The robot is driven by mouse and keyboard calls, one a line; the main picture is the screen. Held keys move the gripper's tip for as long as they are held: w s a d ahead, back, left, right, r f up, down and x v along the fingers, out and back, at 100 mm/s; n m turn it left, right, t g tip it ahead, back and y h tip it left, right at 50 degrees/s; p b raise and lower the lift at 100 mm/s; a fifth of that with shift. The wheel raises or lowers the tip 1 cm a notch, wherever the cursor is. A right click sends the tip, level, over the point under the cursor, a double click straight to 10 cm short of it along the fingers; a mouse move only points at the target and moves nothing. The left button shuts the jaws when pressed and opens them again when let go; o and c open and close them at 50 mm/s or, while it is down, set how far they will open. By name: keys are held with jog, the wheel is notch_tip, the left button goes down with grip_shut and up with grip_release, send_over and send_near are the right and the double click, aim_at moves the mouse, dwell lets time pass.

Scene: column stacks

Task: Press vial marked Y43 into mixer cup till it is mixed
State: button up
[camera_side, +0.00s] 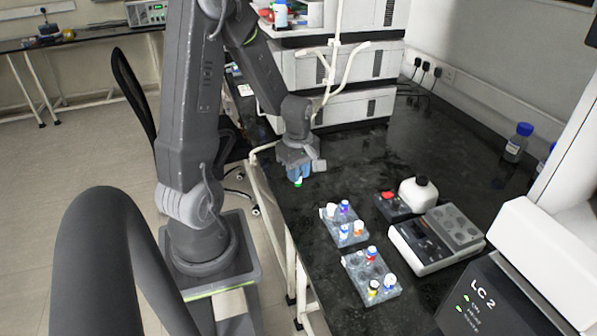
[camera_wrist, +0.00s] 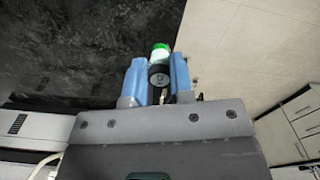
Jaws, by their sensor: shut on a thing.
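My gripper (camera_side: 299,172) is above the left edge of the black bench in the side view. Its blue fingers are shut on a vial (camera_side: 298,183) with a green and white end. In the wrist view the vial (camera_wrist: 160,52) lies between the fingers (camera_wrist: 158,80), its dark round end facing the camera. A mark on that end is too small to read. A rounded white unit (camera_side: 418,196) with a black top (camera_side: 421,180), which looks like the mixer and its cup, stands on the bench to the right, well apart from the gripper.
Two clear racks, a rear one (camera_side: 333,235) and a front one (camera_side: 353,264), hold capped vials. A small dark box with a red top (camera_side: 388,196) and a grey-white device with round wells (camera_side: 416,257) stand nearby. A large instrument (camera_side: 500,300) fills the lower right.

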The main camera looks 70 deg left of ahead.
jog(key=w+a+r+m, duration=0.2)
jog(key=w+m, duration=0.1)
jog(key=w, duration=1.8)
jog(key=shift+w+d+f+m, duration=0.5)
jog(key=shift+w+d, duration=1.05)
jog(key=shift+w, duration=0.85)
jog(key=shift+w+d+f+m, duration=0.5)
jog(key=shift+w+d, duration=1.05)
jog(key=shift+w, duration=0.8)
jog(key=shift+w+d+f+m, duration=0.5)
jog(key=shift+w+d, duration=1.05)
jog(key=shift+w, duration=0.85)
jog(key=shift+f, duration=1.25)
